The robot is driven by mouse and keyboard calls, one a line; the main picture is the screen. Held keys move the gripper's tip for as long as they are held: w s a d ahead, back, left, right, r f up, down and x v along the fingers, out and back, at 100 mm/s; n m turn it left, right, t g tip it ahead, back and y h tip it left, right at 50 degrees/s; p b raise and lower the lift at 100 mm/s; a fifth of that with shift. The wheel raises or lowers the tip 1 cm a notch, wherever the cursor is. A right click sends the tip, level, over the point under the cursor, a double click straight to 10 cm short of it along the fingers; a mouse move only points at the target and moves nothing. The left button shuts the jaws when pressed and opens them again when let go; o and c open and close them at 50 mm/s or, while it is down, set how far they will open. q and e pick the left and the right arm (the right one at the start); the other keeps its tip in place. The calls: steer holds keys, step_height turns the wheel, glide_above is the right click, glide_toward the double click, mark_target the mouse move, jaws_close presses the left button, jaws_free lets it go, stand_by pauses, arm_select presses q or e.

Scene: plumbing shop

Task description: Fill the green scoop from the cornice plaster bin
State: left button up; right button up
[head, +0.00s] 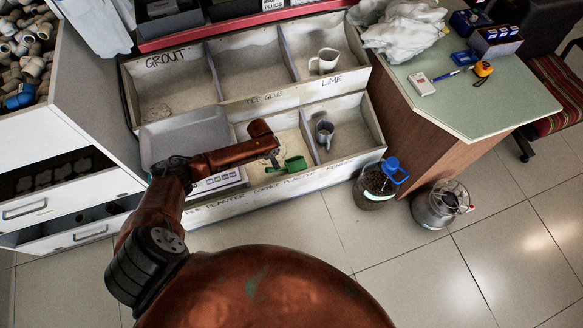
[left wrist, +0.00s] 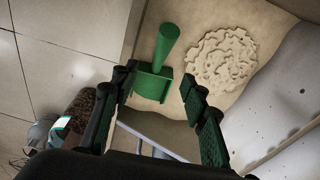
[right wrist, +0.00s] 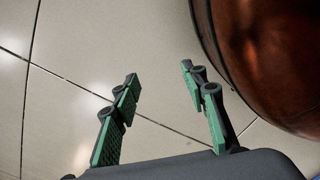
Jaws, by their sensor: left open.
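The green scoop (head: 293,165) lies in the cornice plaster bin (head: 283,184), the front-row middle compartment. In the left wrist view the scoop (left wrist: 152,86) has its handle pointing away, beside a pale patch of rough plaster (left wrist: 222,58). My left gripper (head: 277,161) reaches into this bin beside the scoop. In its wrist view the left gripper (left wrist: 158,76) is open, with the scoop showing between the fingertips; contact cannot be told. My right gripper (right wrist: 160,72) is open and empty above the floor, and is outside the head view.
A digital scale (head: 215,182) with a grey tray (head: 184,138) stands left of the bin. A blue-capped container (head: 375,188) and a metal bucket (head: 436,208) stand on the floor.

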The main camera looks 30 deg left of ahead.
arm_select(q)
steer(key=shift+f, duration=0.35)
step_height(320, 180, down, 3)
steer(key=b, duration=0.2)
steer(key=shift+w+d+r+b, duration=0.1)
steer(key=shift+w+d+b, duration=0.05)
steer(key=shift+b, duration=0.2)
steer(key=f+b, duration=0.2)
steer(key=f, duration=0.1)
steer(key=f+b, duration=0.1)
steer(key=shift+w+d+f, duration=0.2)
steer(key=shift+w+f, duration=0.05)
steer(key=shift+f, duration=0.05)
steer(key=shift+w+f, duration=0.1)
steer(key=shift+f, duration=0.2)
arm_select(e)
steer(key=w+a+r, duration=0.3)
steer(key=w+r, duration=0.5)
steer(key=r, duration=0.6)
steer(key=shift+w+y, duration=0.2)
steer(key=shift+y, duration=0.1)
arm_select(q)
steer(key=shift+c, duration=0.3)
arm_select(e)
steer(key=shift+a, duration=0.1)
arm_select(q)
jaws_close()
steer(key=shift+r, duration=0.1)
